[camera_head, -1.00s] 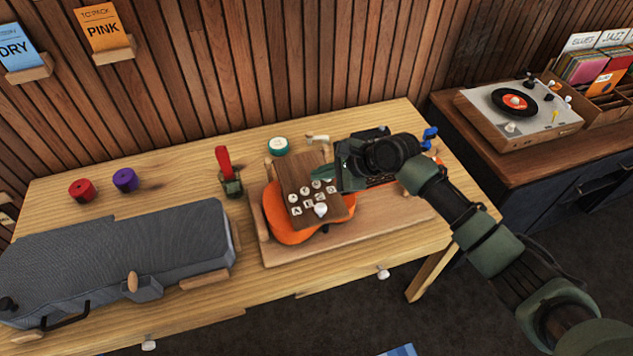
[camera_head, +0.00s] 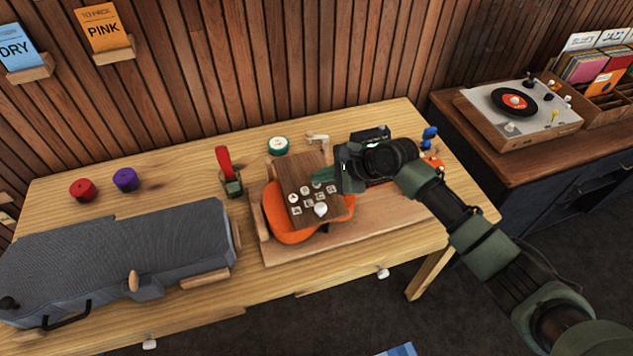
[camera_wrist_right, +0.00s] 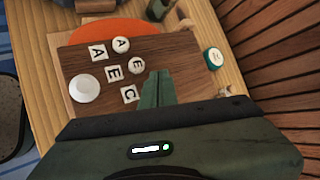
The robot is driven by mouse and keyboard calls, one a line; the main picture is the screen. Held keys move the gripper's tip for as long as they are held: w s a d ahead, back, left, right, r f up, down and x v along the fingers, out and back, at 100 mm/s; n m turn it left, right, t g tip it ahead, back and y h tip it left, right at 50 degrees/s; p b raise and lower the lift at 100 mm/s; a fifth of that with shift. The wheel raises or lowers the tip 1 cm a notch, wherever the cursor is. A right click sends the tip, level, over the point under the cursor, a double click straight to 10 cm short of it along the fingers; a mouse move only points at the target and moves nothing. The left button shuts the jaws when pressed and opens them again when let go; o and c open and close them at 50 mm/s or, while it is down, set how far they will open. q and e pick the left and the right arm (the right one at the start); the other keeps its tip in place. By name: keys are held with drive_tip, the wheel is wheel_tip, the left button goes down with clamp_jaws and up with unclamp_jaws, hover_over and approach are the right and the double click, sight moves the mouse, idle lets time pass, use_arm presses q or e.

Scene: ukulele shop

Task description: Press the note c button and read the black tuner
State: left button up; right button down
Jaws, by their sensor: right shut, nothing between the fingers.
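A dark wooden board (camera_head: 300,168) carries small white lettered buttons and a larger white knob (camera_head: 320,209). In the right wrist view a square white button marked C (camera_wrist_right: 130,93) shows beside square E and A buttons; two round buttons read A and E. My right gripper (camera_head: 321,177) is shut and empty, its fingers over the board. In the wrist view its tips (camera_wrist_right: 160,73) are just right of the C button and hide part of the board. I cannot tell whether they touch it. I cannot make out a black tuner. My left gripper is not in view.
An orange ukulele body (camera_head: 290,232) lies under the board on a wooden tray (camera_head: 380,229). A grey case (camera_head: 120,255) lies left. A red-handled device (camera_head: 228,172), red and purple spools (camera_head: 125,180) and a green-white round tin (camera_head: 278,146) stand around. A turntable (camera_head: 515,110) is right.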

sight(320, 186)
drive_tip(key=shift+f, duration=0.35)
idle(0.3)
drive_tip(key=shift+r, duration=0.1)
drive_tip(key=shift+r+p, duration=0.9)
drive_tip(key=shift+p, duration=0.35)
wheel_tip(320, 186, up, 5)
drive_tip(key=p, duration=0.6)
idle(0.4)
